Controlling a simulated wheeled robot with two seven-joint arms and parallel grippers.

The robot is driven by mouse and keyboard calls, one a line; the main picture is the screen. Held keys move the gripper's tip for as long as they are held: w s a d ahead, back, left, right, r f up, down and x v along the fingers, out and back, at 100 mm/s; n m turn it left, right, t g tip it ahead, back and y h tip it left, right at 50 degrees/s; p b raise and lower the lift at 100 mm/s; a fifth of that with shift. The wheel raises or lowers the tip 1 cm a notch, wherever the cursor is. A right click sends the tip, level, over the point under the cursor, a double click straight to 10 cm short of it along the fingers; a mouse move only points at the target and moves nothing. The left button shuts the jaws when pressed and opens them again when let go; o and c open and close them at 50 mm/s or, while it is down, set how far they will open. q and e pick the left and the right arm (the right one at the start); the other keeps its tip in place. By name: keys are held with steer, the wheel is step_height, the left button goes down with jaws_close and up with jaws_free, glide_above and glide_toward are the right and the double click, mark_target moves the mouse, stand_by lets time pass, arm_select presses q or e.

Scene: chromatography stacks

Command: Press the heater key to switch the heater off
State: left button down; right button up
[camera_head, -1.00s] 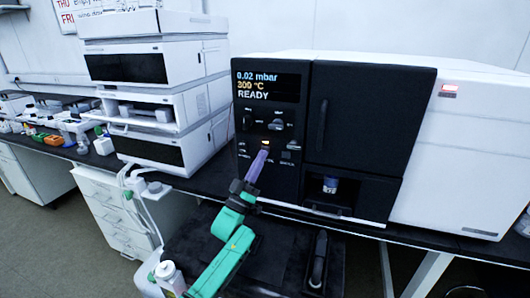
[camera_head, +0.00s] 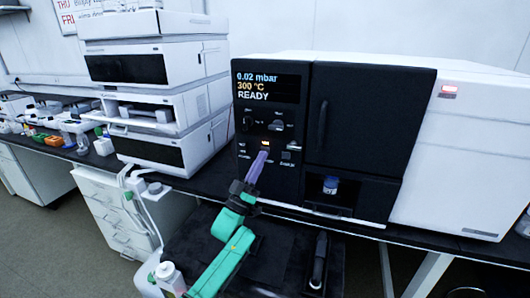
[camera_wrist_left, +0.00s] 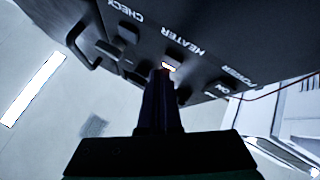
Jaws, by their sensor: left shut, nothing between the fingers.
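The heater key (camera_head: 265,144) is on the black front panel of the instrument, with a small orange light lit. It also shows in the left wrist view (camera_wrist_left: 168,66), beside the word HEATER. The display (camera_head: 268,87) reads 0.02 mbar, 300 °C and READY. My left gripper (camera_head: 263,154) is shut and empty, its purple fingertips just below the key. In the left wrist view the fingertips (camera_wrist_left: 160,74) overlap the key's lower edge; I cannot tell whether they touch it. My right gripper is not in view.
Other keys and a knob (camera_head: 248,121) surround the heater key. A black door (camera_head: 368,115) is to the right, with a blue-capped vial (camera_head: 331,185) in the recess below. White stacked modules (camera_head: 165,100) stand on the left. A bottle (camera_head: 170,278) is at the lower left.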

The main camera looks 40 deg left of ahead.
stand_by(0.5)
arm_select(q)
steer(key=shift+w+a+b, duration=0.1)
steer(key=shift+w+b, duration=0.15)
steer(key=shift+b, duration=0.1)
steer(key=shift+w, duration=0.15)
steer(key=shift+s+p, duration=0.35)
steer(key=shift+s, duration=0.05)
